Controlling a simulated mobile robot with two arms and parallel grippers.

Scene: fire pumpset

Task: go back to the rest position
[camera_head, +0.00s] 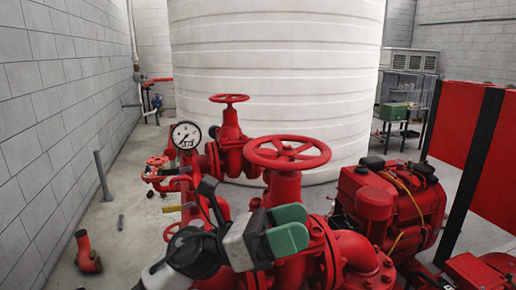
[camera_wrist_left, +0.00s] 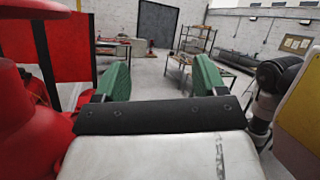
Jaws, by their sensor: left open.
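My left gripper (camera_head: 288,229) is in front of the red pump pipework in the head view, with its arm coming in from the lower left. Its green fingers overlap there, close to the large red handwheel (camera_head: 287,153) and the red flanged pipe (camera_head: 355,255); I cannot tell whether they touch. In the left wrist view the gripper (camera_wrist_left: 160,78) shows two green fingers well apart with nothing between them. My right gripper is not in view.
A smaller handwheel (camera_head: 229,98) and a pressure gauge (camera_head: 186,135) stand behind. A red engine (camera_head: 388,205) is to the right, a white tank (camera_head: 275,70) at the back. In the left wrist view, red equipment (camera_wrist_left: 28,125) is close on the left; open floor (camera_wrist_left: 150,75) lies ahead.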

